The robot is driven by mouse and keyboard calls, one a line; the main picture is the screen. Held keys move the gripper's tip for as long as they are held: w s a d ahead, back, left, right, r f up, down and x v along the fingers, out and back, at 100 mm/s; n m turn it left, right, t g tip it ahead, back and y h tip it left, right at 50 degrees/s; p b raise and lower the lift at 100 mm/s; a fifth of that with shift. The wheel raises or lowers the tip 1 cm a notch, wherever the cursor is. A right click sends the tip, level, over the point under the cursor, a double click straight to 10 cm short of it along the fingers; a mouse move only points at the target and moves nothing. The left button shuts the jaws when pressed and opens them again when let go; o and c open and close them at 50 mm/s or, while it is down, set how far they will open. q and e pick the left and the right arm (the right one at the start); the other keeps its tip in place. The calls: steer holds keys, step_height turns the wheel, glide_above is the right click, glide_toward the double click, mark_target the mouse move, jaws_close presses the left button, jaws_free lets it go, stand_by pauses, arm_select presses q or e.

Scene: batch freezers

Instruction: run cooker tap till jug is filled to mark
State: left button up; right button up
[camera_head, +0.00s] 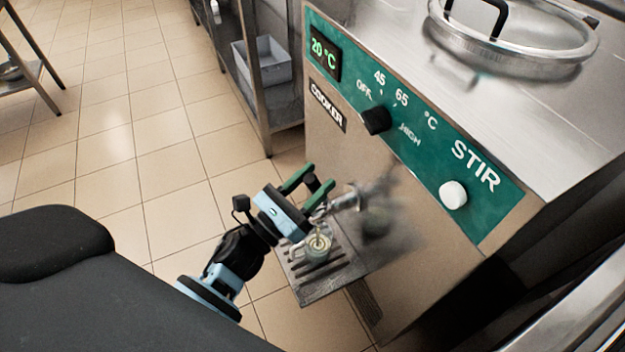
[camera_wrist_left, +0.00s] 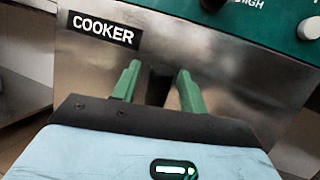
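The cooker's tap (camera_head: 345,200) sticks out from the steel front, with a dark handle (camera_head: 313,183) at its outer end. My left gripper (camera_head: 308,187) is at this handle, its green fingers on either side of it. In the left wrist view the fingers (camera_wrist_left: 158,88) stand apart with a dark shape between them; firm contact is not visible. A small clear jug (camera_head: 318,248) stands upright on the slotted drip tray (camera_head: 305,285) below the tap. A pale yellowish stream shows at the jug's mouth. The jug's mark and exact level are too small to read. My right gripper is out of view.
The cooker's green panel carries a 20 °C display (camera_head: 324,54), a black dial (camera_head: 376,121) and a white STIR knob (camera_head: 453,195). A lidded opening (camera_head: 515,50) is on top. A grey bin (camera_head: 262,62) sits on a shelf behind.

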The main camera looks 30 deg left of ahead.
arm_select(q)
steer(key=b+v, duration=0.1)
steer(key=v, duration=0.6)
steer(key=shift+s+a, duration=0.15)
steer(key=shift+s, duration=0.2)
stand_by(7.0)
